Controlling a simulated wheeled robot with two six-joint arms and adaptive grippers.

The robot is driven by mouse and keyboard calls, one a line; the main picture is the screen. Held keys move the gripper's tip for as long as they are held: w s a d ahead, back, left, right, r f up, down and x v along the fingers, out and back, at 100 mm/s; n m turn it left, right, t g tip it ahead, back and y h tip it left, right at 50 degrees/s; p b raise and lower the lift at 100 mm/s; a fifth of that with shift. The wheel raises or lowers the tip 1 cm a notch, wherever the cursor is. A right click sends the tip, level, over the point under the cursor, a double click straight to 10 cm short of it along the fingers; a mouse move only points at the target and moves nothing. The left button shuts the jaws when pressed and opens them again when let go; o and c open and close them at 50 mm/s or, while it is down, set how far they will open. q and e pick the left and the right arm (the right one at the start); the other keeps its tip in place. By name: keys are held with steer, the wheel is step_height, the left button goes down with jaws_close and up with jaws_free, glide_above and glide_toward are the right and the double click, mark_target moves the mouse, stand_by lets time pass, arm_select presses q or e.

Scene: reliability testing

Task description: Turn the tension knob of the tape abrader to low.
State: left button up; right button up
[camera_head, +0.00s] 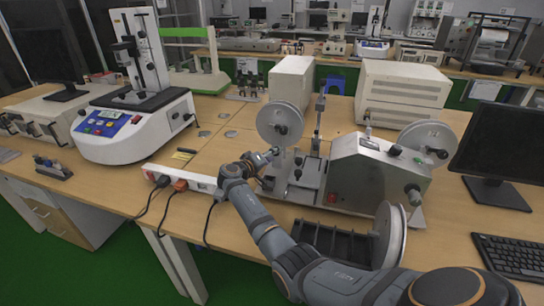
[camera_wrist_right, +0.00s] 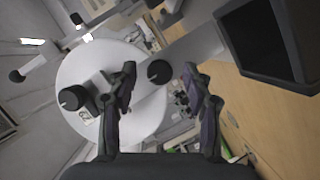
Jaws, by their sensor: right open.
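The tape abrader (camera_head: 375,170) is a light grey machine on the wooden bench, with a round white reel (camera_head: 279,122) at its left and another reel (camera_head: 428,136) at its right. My right gripper (camera_head: 270,156) is by the abrader's left side, below the left reel. In the right wrist view, the right gripper (camera_wrist_right: 160,82) is open, with one finger on each side of a round black knob (camera_wrist_right: 159,71). I cannot tell whether the fingers touch it. A white disc (camera_wrist_right: 88,67) with another black knob (camera_wrist_right: 72,98) shows to the left. The knob's setting is not readable. My left gripper is out of view.
A power strip (camera_head: 205,182) with cables lies along the front edge. A blue-and-white tester (camera_head: 130,125) stands at left, a monitor (camera_head: 510,140) and keyboard (camera_head: 510,255) at right. White boxes (camera_head: 395,90) stand behind the abrader. A large disc (camera_head: 391,238) stands in front.

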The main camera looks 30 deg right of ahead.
steer(key=v, duration=0.7)
steer(key=shift+a, duration=0.2)
steer(key=shift+r, duration=0.15)
